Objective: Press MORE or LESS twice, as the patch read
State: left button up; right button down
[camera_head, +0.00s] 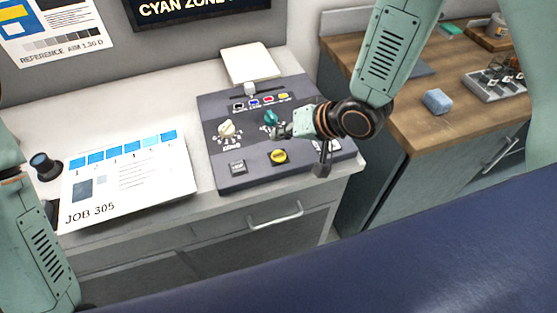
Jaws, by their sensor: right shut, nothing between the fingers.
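The dark grey console (212,150) stands on the white counter. A grey button (237,167) with a small pale label is at its front left, and a yellow button (279,156) is in the middle. The JOB 305 sheet (125,190) lies left of the console, with a row of blue patches. My left arm shows at the left edge, its gripper out of view.
A cream knob (227,130) and a teal knob (270,118) stand up on the console. A dark cylinder (42,163) is beside the sheet. A CYAN ZONE screen (200,8) hangs behind. A wooden bench (405,118) at right bears a blue block (437,101) and a tray (490,88).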

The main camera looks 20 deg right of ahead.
aim_at(282, 157)
notch_tip(282, 157, down, 4)
jog(key=shift+r+b, duration=0.2)
jog(key=shift+b, duration=0.95)
jog(key=shift+f, duration=0.15)
dwell(0.3)
jog(key=shift+f, duration=0.4)
